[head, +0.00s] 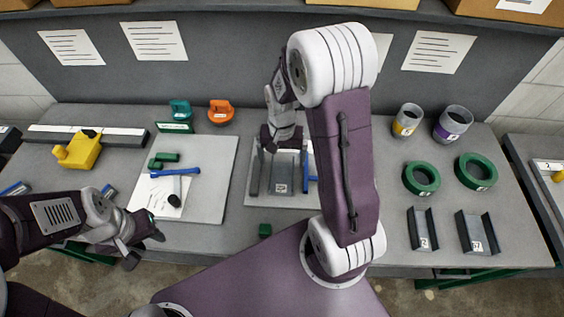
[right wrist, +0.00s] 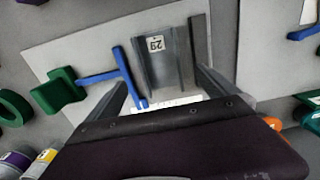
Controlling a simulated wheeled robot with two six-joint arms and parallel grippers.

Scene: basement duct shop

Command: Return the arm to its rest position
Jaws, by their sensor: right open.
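My right gripper (head: 281,143) is open and empty, pointing down over the back part of a pale board (head: 255,202) in the middle of the bench. Its two fingers (right wrist: 165,95) stand apart in the right wrist view. A grey channel piece with a number label (head: 284,178) lies on that board, and it also shows in the right wrist view (right wrist: 166,68). My right arm hides part of the board's right side. My left gripper (head: 143,250) is at the bench's front left edge; its fingers look apart with nothing between them.
A blue-handled tool (right wrist: 122,70) and a grey bar (head: 255,172) lie beside the channel. A left board (head: 205,205) holds a blue-handled mallet and green blocks. Green rings (head: 421,179), cups (head: 407,121) and more channels (head: 422,230) stand at right. A yellow tool (head: 80,150) is at left.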

